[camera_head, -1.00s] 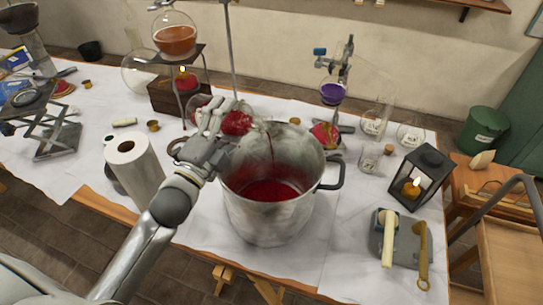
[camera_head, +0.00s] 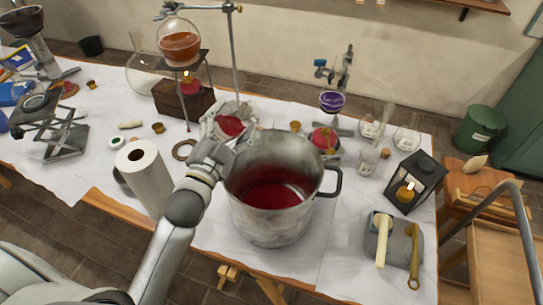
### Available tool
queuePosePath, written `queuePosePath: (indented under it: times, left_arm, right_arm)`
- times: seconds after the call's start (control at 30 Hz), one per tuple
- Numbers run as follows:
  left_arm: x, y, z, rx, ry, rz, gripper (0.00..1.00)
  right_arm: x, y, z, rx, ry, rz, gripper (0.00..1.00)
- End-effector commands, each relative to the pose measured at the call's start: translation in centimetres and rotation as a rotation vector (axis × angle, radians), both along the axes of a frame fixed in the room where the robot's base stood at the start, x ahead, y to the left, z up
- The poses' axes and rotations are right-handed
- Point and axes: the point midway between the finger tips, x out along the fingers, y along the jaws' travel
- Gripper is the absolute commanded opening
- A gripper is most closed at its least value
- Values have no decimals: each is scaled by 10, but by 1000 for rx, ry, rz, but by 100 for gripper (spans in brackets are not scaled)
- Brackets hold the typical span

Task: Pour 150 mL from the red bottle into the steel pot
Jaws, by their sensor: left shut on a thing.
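The steel pot (camera_head: 268,222) stands on the white-covered table with red liquid (camera_head: 270,195) in its bottom. My left gripper (camera_head: 232,140) is at the pot's far left side, shut on the clear glass red bottle (camera_head: 230,124). The bottle holds some red liquid and is just behind the pot's left rim. Part of it is hidden by the gripper and the pot. No stream runs from it into the pot. My right gripper is not seen.
A paper roll (camera_head: 147,180) stands left of the pot, and a flask on a stand (camera_head: 180,46) behind. A red-filled flask (camera_head: 323,137) is behind the pot's right side.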

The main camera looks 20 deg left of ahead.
Motion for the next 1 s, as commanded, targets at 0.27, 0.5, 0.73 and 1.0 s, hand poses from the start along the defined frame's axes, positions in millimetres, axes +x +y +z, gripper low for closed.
queuePosePath:
  times: [0.27, 0.5, 0.73, 1.0]
  left_arm:
    - [0, -2, 26, -121, 11, 0, 21]
    - [1, 5, 21, -350, 47, 0, 21]
    - [1, 10, 19, -532, 77, 1, 21]
    - [2, 12, 11, -719, 104, -2, 21]
  right_arm:
    - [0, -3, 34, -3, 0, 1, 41]
    - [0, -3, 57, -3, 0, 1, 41]
    - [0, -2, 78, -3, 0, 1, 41]
    - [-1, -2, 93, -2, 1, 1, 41]
